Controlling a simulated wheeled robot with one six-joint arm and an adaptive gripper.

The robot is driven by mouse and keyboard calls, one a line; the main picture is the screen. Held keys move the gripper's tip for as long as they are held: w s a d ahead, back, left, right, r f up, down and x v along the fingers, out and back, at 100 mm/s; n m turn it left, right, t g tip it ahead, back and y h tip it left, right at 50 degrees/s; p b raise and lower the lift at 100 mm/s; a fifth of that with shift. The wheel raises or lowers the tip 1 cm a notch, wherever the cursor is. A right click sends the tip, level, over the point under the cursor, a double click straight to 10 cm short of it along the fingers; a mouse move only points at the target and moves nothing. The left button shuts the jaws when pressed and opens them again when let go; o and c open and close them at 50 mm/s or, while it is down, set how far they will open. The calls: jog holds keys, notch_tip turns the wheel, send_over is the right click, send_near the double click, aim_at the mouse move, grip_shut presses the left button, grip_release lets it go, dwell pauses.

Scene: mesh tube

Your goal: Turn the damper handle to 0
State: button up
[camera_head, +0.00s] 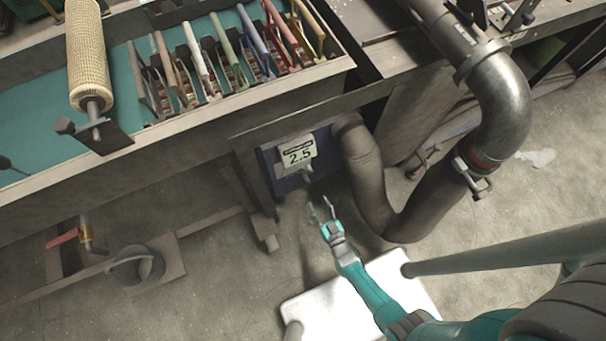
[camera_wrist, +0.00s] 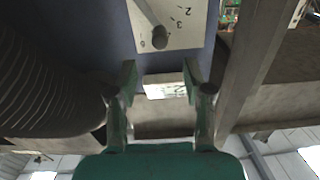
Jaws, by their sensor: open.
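The damper handle (camera_wrist: 152,20) is a grey lever with a round knob end, in front of a white dial plate (camera_wrist: 185,38) at the top of the wrist view. The knob covers part of the scale; a 2 and a 3 show to its right. My gripper (camera_head: 321,208) is open and empty, below and slightly right of the handle. In the wrist view, my gripper (camera_wrist: 161,82) has its fingers spread below the knob, apart from it. A white label shows between them.
A bent dark hose (camera_head: 368,175) hangs right of the blue panel; its ribbed side fills the wrist view's left (camera_wrist: 45,75). A metal table leg (camera_head: 255,190) stands left of the panel. A bench with coloured tools (camera_head: 215,60) lies above.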

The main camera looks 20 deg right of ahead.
aim_at(308, 184)
jog(key=w, duration=1)
jog(key=shift+c, duration=0.3)
grip_shut()
